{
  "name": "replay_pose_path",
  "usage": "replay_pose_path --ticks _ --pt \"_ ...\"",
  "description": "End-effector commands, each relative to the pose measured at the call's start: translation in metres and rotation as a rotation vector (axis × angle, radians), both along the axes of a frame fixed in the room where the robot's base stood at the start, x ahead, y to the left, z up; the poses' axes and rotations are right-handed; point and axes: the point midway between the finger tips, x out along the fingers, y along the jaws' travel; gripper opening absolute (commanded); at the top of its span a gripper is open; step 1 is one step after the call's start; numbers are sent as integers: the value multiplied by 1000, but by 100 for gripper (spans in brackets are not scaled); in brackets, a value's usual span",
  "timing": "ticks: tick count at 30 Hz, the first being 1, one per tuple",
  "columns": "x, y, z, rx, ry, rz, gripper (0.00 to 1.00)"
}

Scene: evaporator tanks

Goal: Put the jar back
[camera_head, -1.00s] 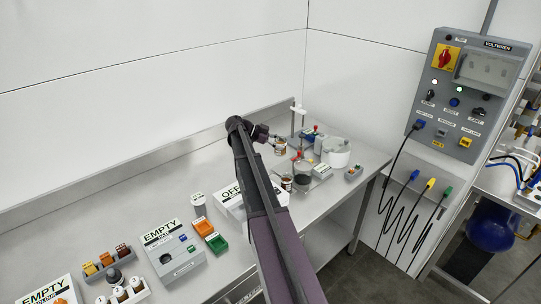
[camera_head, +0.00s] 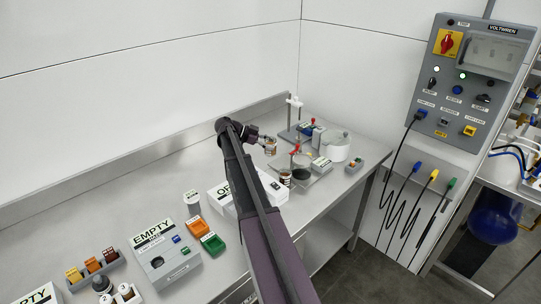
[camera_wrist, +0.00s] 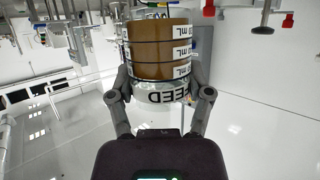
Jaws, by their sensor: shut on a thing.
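The jar (camera_wrist: 160,52) is a clear vessel with brown contents, dark rings, "mL" marks and a "FEED" label. It fills the upper middle of the wrist view, between the two fingers of my gripper (camera_wrist: 160,98), which is shut on it. The wrist view appears upside down, with the label inverted. In the head view the held jar (camera_head: 270,146) shows small and brown-white at the end of my arm, beside the apparatus at the bench's far end. I cannot tell whether it touches anything beneath. A second brown jar (camera_head: 285,178) stands nearer, partly beside my arm.
Far-end apparatus includes a white round tank (camera_head: 335,147), a stand with a white top (camera_head: 294,102) and small boxes (camera_head: 321,165). An "EMPTY" box (camera_head: 160,250), orange bin (camera_head: 198,228) and green bin (camera_head: 213,244) stand nearer. A control panel (camera_head: 466,85) is at right.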

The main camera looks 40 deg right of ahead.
Motion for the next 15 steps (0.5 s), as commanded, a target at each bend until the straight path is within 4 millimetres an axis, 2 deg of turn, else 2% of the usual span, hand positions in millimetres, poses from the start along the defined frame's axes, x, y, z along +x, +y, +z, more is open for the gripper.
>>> replay_pose_path --ticks 1,6,15 --pt "0 0 -12 -1 1 0 7" --pt "-1 -1 -29 -1 1 -2 7" --pt "-2 -3 -36 -1 0 -4 7"
